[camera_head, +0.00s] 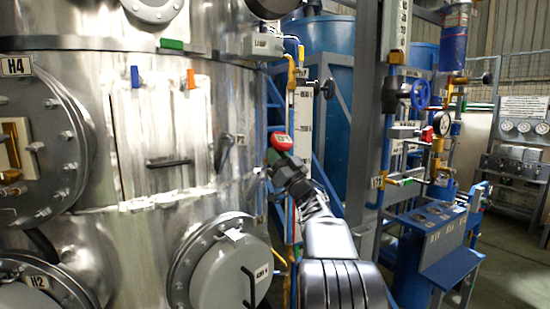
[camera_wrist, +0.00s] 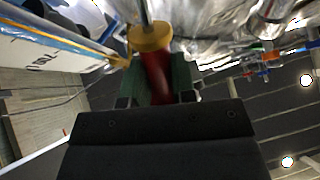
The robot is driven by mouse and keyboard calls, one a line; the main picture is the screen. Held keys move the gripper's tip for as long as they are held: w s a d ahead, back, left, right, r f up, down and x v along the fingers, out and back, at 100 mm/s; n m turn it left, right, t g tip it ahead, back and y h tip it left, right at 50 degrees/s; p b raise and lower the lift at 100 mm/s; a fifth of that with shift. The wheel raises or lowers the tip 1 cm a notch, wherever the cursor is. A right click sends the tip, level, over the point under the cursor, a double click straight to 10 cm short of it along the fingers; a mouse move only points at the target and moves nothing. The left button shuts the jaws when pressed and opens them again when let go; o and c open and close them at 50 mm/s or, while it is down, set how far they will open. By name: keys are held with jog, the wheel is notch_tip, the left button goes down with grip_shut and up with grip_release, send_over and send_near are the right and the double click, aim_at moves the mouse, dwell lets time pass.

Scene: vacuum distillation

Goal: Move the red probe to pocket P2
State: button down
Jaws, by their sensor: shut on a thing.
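A label reading P2 (camera_head: 240,139) is on the vessel wall left of the probe. The opening of pocket P2 is not clear, and I cannot tell whether the stem's end is inside anything.
The steel vessel (camera_head: 130,80) fills the left, with a flanged round cover (camera_head: 222,275) below my gripper. A black lever handle (camera_head: 224,150) juts out left of the probe. Yellow and blue pipes and a grey column (camera_head: 372,120) stand close on the right.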

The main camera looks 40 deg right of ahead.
aim_at(286, 151)
jog(key=shift+s+d+r+p, duration=0.15)
jog(key=shift+s+r+p, duration=0.25)
jog(key=shift+s+r, duration=0.95)
jog(key=s+f+b, duration=0.1)
jog(key=s+b, duration=0.3)
jog(key=s, duration=0.2)
jog(key=shift+d+f, duration=0.2)
jog(key=shift+d, duration=0.2)
dwell(0.6)
dwell(0.4)
